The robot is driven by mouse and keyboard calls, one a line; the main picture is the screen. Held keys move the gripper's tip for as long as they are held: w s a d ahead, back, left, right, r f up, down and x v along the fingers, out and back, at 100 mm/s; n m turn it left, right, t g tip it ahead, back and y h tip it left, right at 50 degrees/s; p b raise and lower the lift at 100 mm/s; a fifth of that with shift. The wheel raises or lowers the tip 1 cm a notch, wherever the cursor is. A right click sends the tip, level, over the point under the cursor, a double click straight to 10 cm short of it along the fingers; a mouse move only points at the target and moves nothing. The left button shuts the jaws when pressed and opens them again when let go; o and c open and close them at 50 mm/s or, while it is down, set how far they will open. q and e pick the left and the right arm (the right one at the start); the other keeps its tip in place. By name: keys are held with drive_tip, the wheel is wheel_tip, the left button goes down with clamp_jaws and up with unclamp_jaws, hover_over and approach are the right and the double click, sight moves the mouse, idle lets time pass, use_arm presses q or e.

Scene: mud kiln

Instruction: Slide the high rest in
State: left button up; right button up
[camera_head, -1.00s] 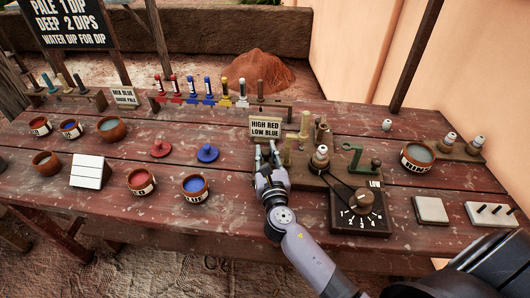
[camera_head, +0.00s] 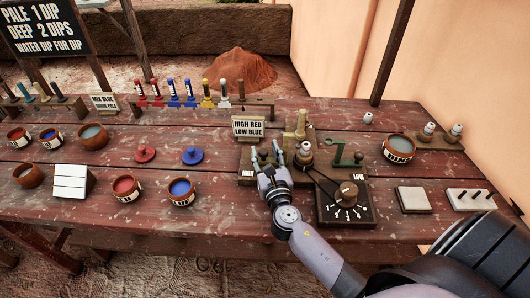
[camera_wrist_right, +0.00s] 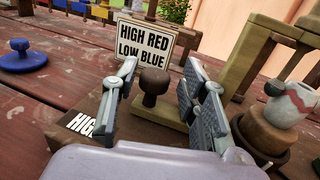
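The high rest shows in the right wrist view as a low olive-wood slide (camera_wrist_right: 176,112) with a dark brown round knob (camera_wrist_right: 155,82). It lies on a brown board with a white "HIGH" label (camera_wrist_right: 85,124), to the right of that label. My right gripper (camera_head: 267,156) is over the board in the head view. In the wrist view its two fingers (camera_wrist_right: 160,100) are apart, one on each side of the knob, with gaps showing. An olive-wood upright frame (camera_wrist_right: 245,68) stands just right of the fingers. My left gripper is not in view.
A "HIGH RED LOW BLUE" sign (camera_head: 249,128) stands behind the gripper. A small pot (camera_head: 304,154) sits on a wheel to the right, near a green crank (camera_head: 345,154) and a dial box (camera_head: 346,204). Paint bowls and a blue lid (camera_head: 192,156) lie left.

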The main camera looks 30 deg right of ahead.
idle(0.3)
drive_tip(key=v, duration=1.2)
